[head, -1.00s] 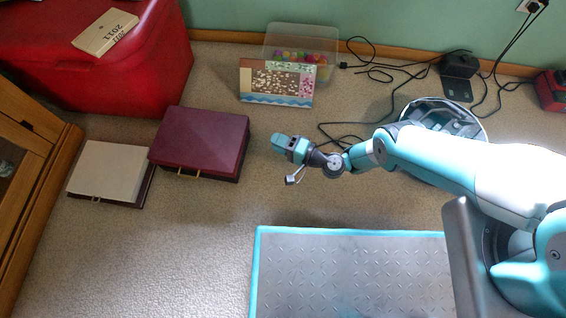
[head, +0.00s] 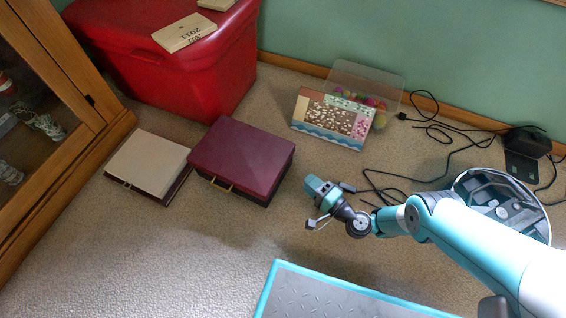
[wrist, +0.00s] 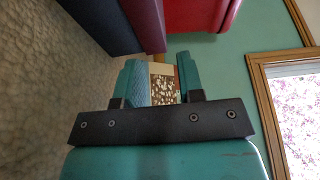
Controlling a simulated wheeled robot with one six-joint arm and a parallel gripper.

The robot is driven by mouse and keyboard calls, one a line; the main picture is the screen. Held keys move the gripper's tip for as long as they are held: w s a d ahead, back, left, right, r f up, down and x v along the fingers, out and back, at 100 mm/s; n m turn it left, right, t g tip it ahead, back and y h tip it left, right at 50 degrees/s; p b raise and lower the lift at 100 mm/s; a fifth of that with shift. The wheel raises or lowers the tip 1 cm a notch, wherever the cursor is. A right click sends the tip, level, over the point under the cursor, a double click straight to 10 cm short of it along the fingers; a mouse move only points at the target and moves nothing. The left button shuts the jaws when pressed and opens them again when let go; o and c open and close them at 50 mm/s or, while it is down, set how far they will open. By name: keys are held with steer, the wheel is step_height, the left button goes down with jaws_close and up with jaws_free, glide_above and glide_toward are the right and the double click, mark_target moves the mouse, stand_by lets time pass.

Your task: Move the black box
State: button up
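A case with a maroon lid and black sides (head: 243,158) lies flat on the carpet, left of my gripper (head: 322,190). It has a tan handle at its front. In the wrist view its dark side (wrist: 103,22) fills the upper left. A small black box-like device (head: 527,141) stands by the wall at the right, with cables. I cannot tell which of these is the black box. My gripper (wrist: 157,72) is open and empty, apart from the case.
A cream-lidded case (head: 150,162) lies left of the maroon one. A red chest (head: 190,75) stands behind, a wooden cabinet (head: 50,130) at the left. A picture board (head: 332,118), a clear bin (head: 372,78) and cables (head: 440,140) are at the back.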

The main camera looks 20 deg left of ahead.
steer(key=b, duration=0.6)
glide_toward(279, 157)
steer(key=a+f, duration=0.1)
steer(key=a, duration=0.1)
steer(key=b+x, duration=0.8)
steer(key=shift+w+d+r, duration=0.1)
steer(key=shift+w+r, duration=0.3)
steer(key=shift+w, duration=0.05)
jaws_close()
stand_by(0.4)
